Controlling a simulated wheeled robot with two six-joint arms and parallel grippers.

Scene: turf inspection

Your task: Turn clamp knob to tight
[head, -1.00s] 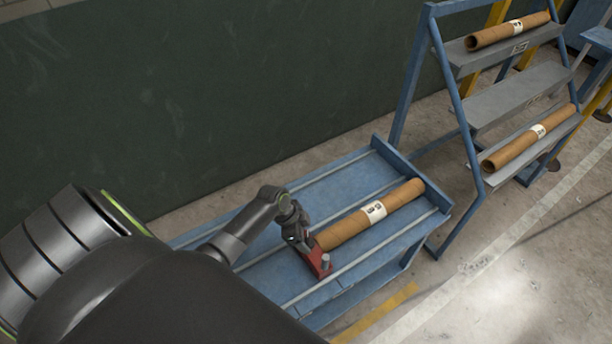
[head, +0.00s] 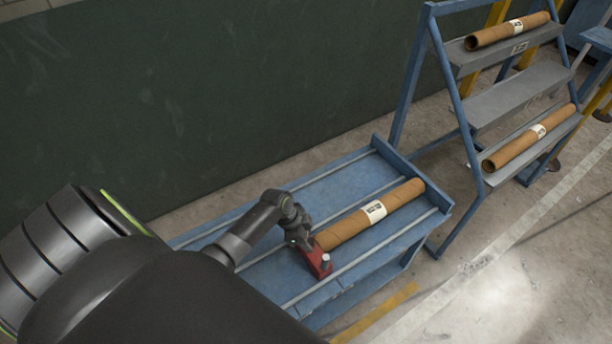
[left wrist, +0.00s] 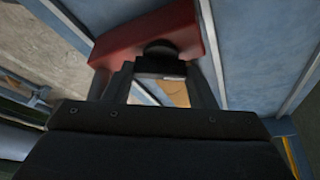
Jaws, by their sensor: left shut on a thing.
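The red clamp (head: 319,265) sits on the blue table at the near end of a brown tube (head: 355,225) with a white label. A small grey peg stands on the clamp's near right end. My left gripper (head: 303,242) reaches down to the clamp's far left part. In the left wrist view the red clamp body (left wrist: 145,32) is at the top. The dark round clamp knob (left wrist: 160,48) is between the fingertips of my left gripper (left wrist: 160,72), which is shut on it. The gripper partly hides the knob. My right gripper is not in view.
The blue table (head: 340,182) has pale rails and a raised far right edge. A blue rack (head: 520,95) with grey shelves and two more brown tubes stands to the right. A dark green wall (head: 230,90) is behind. The table left of the tube is clear.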

